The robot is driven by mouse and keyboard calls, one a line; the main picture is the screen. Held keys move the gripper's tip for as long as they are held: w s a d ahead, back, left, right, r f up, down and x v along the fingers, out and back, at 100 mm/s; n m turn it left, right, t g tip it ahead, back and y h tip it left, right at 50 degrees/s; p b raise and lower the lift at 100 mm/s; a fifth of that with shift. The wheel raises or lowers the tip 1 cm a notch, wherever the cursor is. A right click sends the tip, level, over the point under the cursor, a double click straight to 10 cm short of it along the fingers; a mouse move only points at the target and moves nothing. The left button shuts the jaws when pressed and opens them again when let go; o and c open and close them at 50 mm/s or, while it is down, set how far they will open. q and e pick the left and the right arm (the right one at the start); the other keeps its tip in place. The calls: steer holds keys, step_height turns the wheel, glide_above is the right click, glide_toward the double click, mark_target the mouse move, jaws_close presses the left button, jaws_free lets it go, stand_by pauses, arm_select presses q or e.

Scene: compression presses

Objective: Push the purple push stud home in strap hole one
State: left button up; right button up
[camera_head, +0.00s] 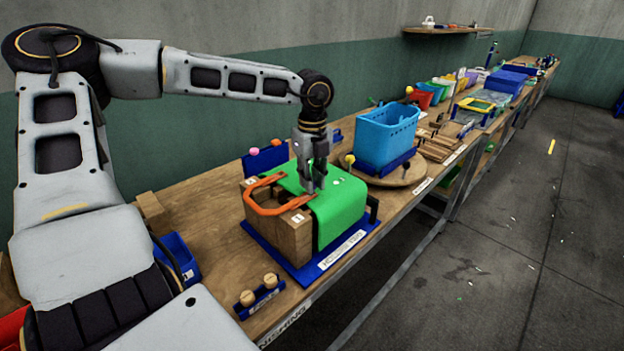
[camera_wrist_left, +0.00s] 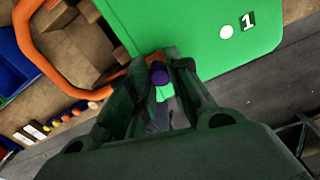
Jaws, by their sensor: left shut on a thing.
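The purple push stud (camera_wrist_left: 158,74) shows between the fingertips of my left gripper (camera_wrist_left: 160,85) in the left wrist view. The gripper is shut on it. In the head view the left gripper (camera_head: 318,188) points down at the top of the green strap (camera_head: 342,212), and the stud cannot be made out. The green strap drapes over a wooden block (camera_head: 290,238). In the wrist view a small white round spot (camera_wrist_left: 226,31) beside a "1" label (camera_wrist_left: 248,21) lies on the green strap, right of and apart from the stud. My right gripper is not in view.
A blue basket (camera_head: 387,138) stands on a round wooden board to the right. A small rack with two round knobs (camera_head: 258,293) sits in front.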

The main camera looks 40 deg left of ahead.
arm_select(q)
steer(key=shift+f+b, duration=0.35)
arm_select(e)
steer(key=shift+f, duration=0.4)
arm_select(q)
steer(key=shift+r, duration=0.45)
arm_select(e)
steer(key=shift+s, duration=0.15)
arm_select(q)
steer(key=shift+b, duration=0.85)
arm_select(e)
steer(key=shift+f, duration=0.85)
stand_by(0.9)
